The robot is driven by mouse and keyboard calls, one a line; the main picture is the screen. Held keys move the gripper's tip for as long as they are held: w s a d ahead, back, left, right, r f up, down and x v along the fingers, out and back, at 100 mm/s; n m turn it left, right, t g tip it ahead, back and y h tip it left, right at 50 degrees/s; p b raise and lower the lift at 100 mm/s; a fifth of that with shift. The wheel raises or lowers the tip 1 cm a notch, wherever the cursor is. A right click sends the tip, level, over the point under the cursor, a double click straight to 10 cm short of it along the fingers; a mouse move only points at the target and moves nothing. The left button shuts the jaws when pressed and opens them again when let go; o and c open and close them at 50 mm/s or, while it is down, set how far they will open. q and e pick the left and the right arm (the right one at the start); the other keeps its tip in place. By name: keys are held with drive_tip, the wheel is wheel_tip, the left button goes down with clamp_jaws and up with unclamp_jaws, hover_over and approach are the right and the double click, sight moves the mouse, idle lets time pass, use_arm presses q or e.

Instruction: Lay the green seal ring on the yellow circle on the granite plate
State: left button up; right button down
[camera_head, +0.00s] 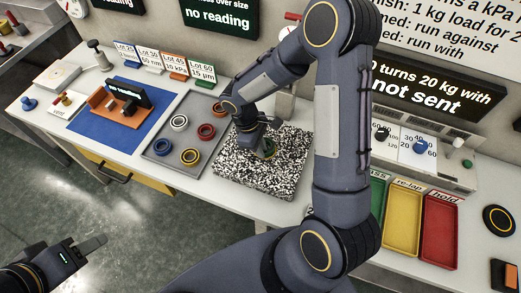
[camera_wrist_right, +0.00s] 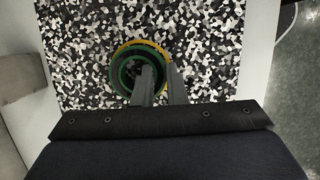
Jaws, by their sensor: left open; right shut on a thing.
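The green seal ring (camera_wrist_right: 117,72) is in my right gripper (camera_wrist_right: 160,72), whose fingers are shut on its right-hand wall. The yellow circle (camera_wrist_right: 158,46) shows as an arc above and right of the ring, so the ring lies mostly over it, shifted a little left and down. I cannot tell whether the ring touches the plate. The speckled granite plate (camera_head: 283,170) lies under both. In the head view the right gripper (camera_head: 265,149) hangs over the plate and partly hides the ring. My left gripper (camera_head: 104,240) is open and empty over the floor.
Left of the plate, a grey tray (camera_head: 160,149) holds several coloured rings. A blue mat (camera_head: 85,125) with an orange stand lies further left. Green, yellow (camera_head: 403,220) and red trays (camera_head: 440,228) stand to the right, partly behind my right arm.

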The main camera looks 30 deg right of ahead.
drive_tip(key=shift+r, duration=0.15)
drive_tip(key=c, duration=1.5)
unclamp_jaws()
drive_tip(key=shift+o, duration=0.2)
